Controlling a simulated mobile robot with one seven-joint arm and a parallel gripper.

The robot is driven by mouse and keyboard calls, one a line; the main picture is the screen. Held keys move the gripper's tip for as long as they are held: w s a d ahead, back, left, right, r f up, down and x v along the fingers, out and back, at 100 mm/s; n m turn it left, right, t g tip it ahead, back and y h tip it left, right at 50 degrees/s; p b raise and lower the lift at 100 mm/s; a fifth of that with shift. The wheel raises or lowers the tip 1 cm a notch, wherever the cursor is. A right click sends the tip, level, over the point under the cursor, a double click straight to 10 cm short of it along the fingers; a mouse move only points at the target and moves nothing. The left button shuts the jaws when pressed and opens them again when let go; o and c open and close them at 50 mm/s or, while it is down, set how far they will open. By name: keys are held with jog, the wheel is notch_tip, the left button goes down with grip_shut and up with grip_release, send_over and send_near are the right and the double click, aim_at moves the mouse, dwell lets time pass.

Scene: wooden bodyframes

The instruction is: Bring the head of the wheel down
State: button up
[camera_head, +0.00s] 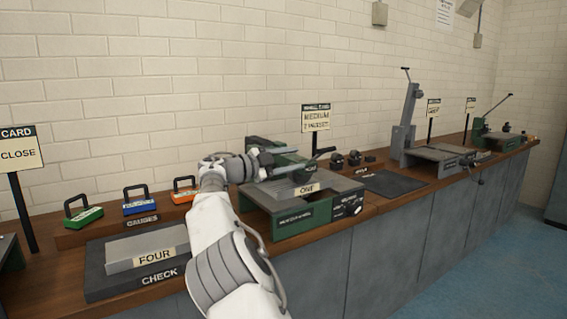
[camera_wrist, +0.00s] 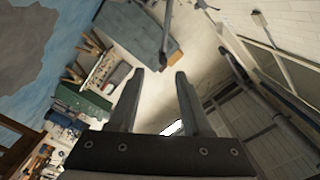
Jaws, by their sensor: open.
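The green machine (camera_head: 290,205) at the middle of the bench stands under a sign reading partly "SMALL" and "MEDIUM". A block marked ONE (camera_head: 307,189) lies on its grey table. Its lever (camera_head: 326,152) sticks out to the right with a dark end. The wheel itself is hidden or too small to make out. My gripper (camera_head: 292,160) is over the machine's left part, by the lever; I cannot tell whether they touch. In the wrist view my gripper (camera_wrist: 159,73) is open, with nothing between its fingers. A dark rod (camera_wrist: 167,30), perhaps the lever, shows just beyond the fingertips.
A FOUR block (camera_head: 147,248) lies on the dark CHECK plate (camera_head: 100,283) at the left. Several coloured gauges (camera_head: 140,205) stand behind it. A dark mat (camera_head: 388,183) and a tall grey machine (camera_head: 408,120) are to the right. The brick wall (camera_head: 200,70) is close behind.

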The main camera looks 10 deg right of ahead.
jog(key=shift+v, duration=1.45)
jog(key=s+d+f+n+g+y, duration=0.35)
jog(key=s+d+n+y, duration=0.4)
jog(key=s+d, duration=0.7)
jog(key=s+a+f+n+t+y, duration=0.1)
jog(key=s+a+f+n+y, duration=0.35)
jog(key=s, duration=0.65)
jog(key=s+a+f+n+t+y, duration=0.1)
jog(key=s+a+f+n+y, duration=0.15)
jog(key=s+a+n, duration=0.65)
jog(key=s+a+f+n+t+y, duration=0.1)
jog(key=s+a+f+n+y, duration=0.2)
jog(key=s, duration=1)
notch_tip(320, 180, up, 26)
jog(key=p, duration=2.6)
jog(key=shift+d+g+h+p, duration=0.3)
jog(key=shift+d+g+h, duration=0.05)
jog(key=shift+h, duration=0.1)
